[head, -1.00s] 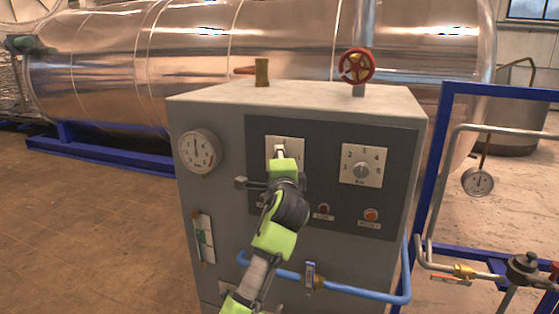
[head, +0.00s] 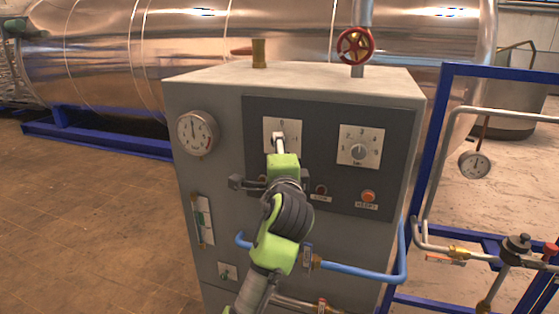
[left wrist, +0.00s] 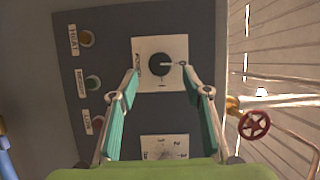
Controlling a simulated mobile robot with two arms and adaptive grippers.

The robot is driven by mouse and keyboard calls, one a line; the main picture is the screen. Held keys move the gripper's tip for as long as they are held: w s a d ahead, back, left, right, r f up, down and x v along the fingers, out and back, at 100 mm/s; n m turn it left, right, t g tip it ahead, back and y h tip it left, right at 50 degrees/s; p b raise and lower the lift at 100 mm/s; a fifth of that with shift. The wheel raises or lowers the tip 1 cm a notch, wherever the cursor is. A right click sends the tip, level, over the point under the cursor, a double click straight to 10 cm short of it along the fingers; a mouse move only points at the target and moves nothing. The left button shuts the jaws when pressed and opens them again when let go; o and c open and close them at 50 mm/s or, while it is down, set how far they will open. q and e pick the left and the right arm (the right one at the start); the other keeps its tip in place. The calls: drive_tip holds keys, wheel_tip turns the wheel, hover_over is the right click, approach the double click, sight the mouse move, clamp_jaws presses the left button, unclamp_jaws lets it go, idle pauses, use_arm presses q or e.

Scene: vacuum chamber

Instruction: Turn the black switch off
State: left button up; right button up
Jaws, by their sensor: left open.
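The black switch (left wrist: 160,64) is a round black knob on a white square plate in the left wrist view. A light pointer mark on it faces right in that view. In the head view the knob is hidden behind my gripper, and only part of its white plate (head: 294,129) shows. My left gripper (head: 279,140) is in front of this plate. In the left wrist view, its open fingers (left wrist: 158,70) lie on either side of the knob with nothing held. I cannot tell whether they touch it. My right gripper is in neither view.
A second white dial plate (head: 372,134) with a grey knob sits right of the switch. Small buttons (head: 368,196) line the panel below. A round gauge (head: 197,133) is on the left of the cabinet. A red valve wheel (head: 355,46) stands above it, and blue pipe (head: 355,270) runs below.

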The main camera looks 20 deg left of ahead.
use_arm(q)
drive_tip(key=shift+v, duration=2.2)
